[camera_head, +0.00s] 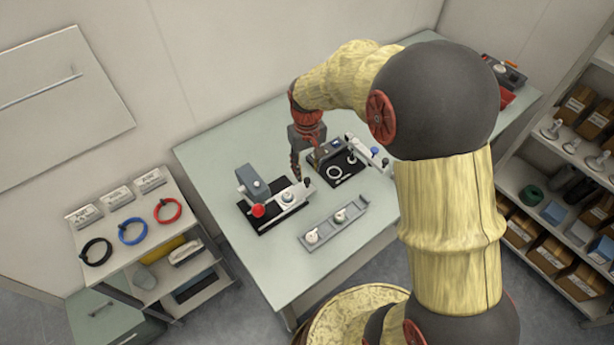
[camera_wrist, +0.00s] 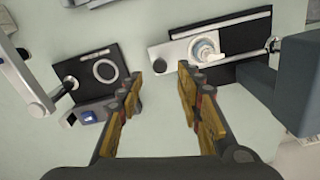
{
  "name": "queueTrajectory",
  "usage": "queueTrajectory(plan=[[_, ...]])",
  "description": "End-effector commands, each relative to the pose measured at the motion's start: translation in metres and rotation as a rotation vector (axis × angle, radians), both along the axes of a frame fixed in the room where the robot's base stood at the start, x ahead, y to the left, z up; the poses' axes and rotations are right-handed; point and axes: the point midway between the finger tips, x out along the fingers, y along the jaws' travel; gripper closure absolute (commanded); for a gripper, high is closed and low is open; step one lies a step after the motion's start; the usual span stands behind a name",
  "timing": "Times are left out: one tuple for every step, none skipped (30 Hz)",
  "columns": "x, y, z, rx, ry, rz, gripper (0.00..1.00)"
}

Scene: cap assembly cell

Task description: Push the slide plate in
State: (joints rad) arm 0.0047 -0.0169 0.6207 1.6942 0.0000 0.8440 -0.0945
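The slide plate (camera_head: 299,191) is a light metal plate on the black base of the left fixture. It sticks out from under the grey press body (camera_head: 254,183) towards my gripper and carries a small white round part (camera_head: 287,198). In the wrist view the slide plate (camera_wrist: 174,51) lies at upper right, with the white part (camera_wrist: 205,48) on it and the dark press body (camera_wrist: 285,85) to its right. My gripper (camera_head: 295,178) is just above the plate's outer end in the head view. In the wrist view its fingers (camera_wrist: 158,88) are apart, with nothing between them.
A second fixture with a black plate and pale ring (camera_head: 334,171) stands to the right; its dark plate (camera_wrist: 88,68) is at left in the wrist view. A grey tray (camera_head: 327,228) with white parts lies in front. Table is clear at front left.

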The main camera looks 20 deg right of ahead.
Motion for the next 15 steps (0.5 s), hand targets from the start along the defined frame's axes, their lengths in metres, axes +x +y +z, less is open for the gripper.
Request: queueTrajectory(plan=[[-0.001,0.000,-0.011,0.000,0.003,0.000,0.64],[-0.001,0.000,-0.015,0.000,0.003,0.000,0.64],[-0.001,0.000,-0.020,0.000,0.002,0.000,0.64],[-0.001,0.000,-0.024,0.000,0.002,0.000,0.64],[0.000,0.000,-0.028,0.000,0.001,0.000,0.64],[-0.001,0.000,-0.032,0.000,0.002,0.000,0.64],[-0.001,0.000,-0.034,0.000,0.002,0.000,0.64],[-0.001,0.000,-0.036,0.000,0.002,0.000,0.64],[-0.001,0.000,-0.039,0.000,0.001,0.000,0.64],[0.000,0.000,-0.040,0.000,0.000,0.000,0.64],[0.000,0.000,-0.041,0.000,0.000,0.000,0.64],[0.000,0.000,-0.041,0.000,-0.001,0.000,0.64],[0.000,0.000,-0.042,0.000,-0.001,0.000,0.64],[0.000,0.000,-0.042,0.000,-0.001,0.000,0.64],[0.000,0.000,-0.042,0.000,-0.001,0.000,0.64]])
